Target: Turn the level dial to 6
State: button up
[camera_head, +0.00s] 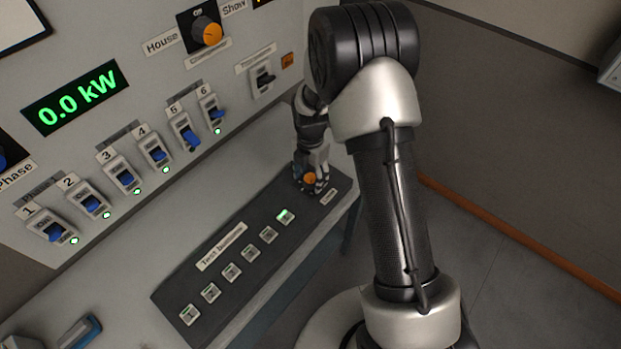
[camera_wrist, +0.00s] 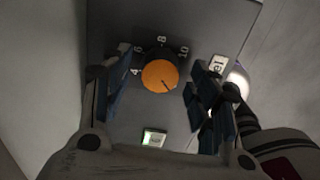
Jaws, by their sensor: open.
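The level dial is an orange round knob (camera_wrist: 160,76) on a dark base, with the marks 4, 6, 8 and 10 along its far side. A thin dark line on the knob points toward the lower right, away from the 6. A white label (camera_wrist: 217,66), partly covered, shows "el". My gripper (camera_wrist: 152,82) is open, with one blue-black finger on each side of the knob. Gaps show between fingers and knob. In the head view the orange knob (camera_head: 309,178) shows between the fingers of my gripper (camera_head: 312,182) at the panel's far end.
Several blue-handled switches (camera_head: 125,178) line the upright wall panel, below a display (camera_head: 77,97) reading 0.0 kW.

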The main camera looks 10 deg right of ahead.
jog(key=shift+f, duration=0.45)
jog(key=c, duration=1.1)
jog(key=shift+o, duration=0.2)
